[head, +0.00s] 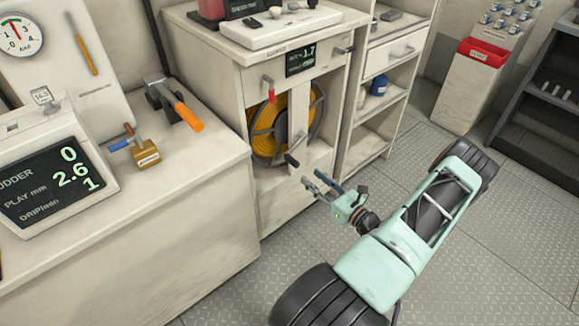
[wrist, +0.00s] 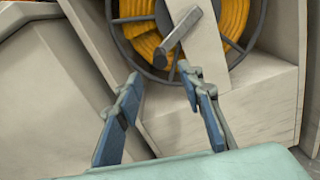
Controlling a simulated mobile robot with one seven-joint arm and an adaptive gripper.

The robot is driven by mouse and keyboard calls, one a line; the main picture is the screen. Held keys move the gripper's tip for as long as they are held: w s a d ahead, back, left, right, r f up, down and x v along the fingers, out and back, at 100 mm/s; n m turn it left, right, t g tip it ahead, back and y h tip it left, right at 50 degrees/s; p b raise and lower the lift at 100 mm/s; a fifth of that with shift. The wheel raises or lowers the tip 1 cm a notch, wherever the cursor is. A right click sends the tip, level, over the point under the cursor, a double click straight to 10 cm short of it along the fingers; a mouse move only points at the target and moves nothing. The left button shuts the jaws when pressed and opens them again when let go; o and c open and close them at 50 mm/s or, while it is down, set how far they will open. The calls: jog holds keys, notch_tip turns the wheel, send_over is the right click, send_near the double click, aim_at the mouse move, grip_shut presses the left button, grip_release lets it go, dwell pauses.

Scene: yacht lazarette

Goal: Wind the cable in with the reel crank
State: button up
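The reel (head: 257,143) is a dark spoked wheel wound with yellow-orange cable (head: 266,124), set in an open bay of the pale cabinet. A pale upright post stands in front of it. The dark crank (head: 292,160) sticks out low at the front of the reel. In the wrist view the crank (wrist: 179,32) is a grey bar slanting down and left across the post, with the reel (wrist: 166,72) behind. My gripper (head: 312,181) is open and empty, just right of and below the crank. In the wrist view its blue-padded fingers (wrist: 160,78) are spread, with the crank's end beyond their tips.
A red-handled lever (head: 268,90) sticks out above the reel bay. The display (head: 300,60) on the cabinet reads 1.7. Open shelves (head: 368,110) stand to the right of the bay. A workbench (head: 170,215) borders the left. Metal floor (head: 480,240) is clear at right.

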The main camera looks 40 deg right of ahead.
aim_at(287, 156)
jog(key=w, duration=0.3)
jog(key=w+b, duration=0.1)
jog(key=w, duration=0.6)
jog(key=shift+w+a+b, duration=0.1)
jog(key=shift+a+b, duration=0.2)
jog(key=shift+a, duration=0.1)
jog(key=shift+c, duration=0.4)
grip_shut()
